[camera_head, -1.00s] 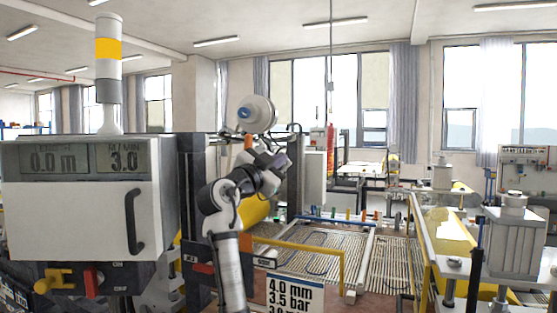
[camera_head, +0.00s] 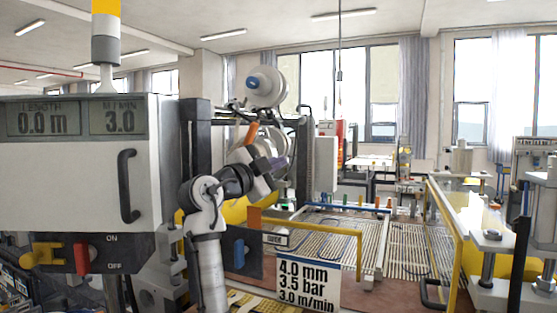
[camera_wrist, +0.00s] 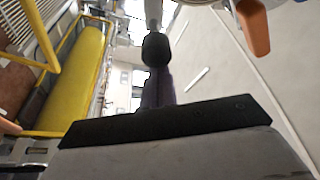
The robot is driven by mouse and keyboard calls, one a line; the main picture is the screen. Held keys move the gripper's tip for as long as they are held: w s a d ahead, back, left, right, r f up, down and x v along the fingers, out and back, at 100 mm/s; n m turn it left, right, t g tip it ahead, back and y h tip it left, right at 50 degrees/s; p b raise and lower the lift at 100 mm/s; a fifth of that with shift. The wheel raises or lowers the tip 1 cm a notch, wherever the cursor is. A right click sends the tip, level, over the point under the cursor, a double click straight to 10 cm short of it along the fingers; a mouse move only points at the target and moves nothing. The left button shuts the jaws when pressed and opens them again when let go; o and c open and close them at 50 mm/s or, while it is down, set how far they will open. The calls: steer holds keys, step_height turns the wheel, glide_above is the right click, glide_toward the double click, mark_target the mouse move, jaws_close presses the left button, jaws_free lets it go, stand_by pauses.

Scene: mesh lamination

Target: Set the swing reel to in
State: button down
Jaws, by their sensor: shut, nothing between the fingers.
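The swing reel is most likely the large white reel with a blue hub (camera_head: 266,87), high at the top of the dark machine column. An orange handle (camera_head: 251,133) hangs just below it; an orange handle also shows at the upper right of the wrist view (camera_wrist: 253,25). My gripper (camera_head: 279,166) is below the reel and to the right of the orange handle, apart from the reel. Its purplish fingers (camera_wrist: 157,88) look shut and empty. A black rounded knob on a grey stem (camera_wrist: 156,48) shows beyond them. I cannot read any in or out marking.
A white console (camera_head: 75,150) with displays and a red switch (camera_head: 82,257) stands close at the left. A yellow roller (camera_wrist: 75,80) lies below my gripper. A yellow rail (camera_head: 310,226) and a settings sign (camera_head: 308,283) stand in front of the mesh bed (camera_head: 325,240).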

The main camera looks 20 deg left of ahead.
steer(key=a+f+b, duration=0.1)
steer(key=a+f, duration=0.3)
steer(key=shift+f, duration=0.3)
stand_by(0.4)
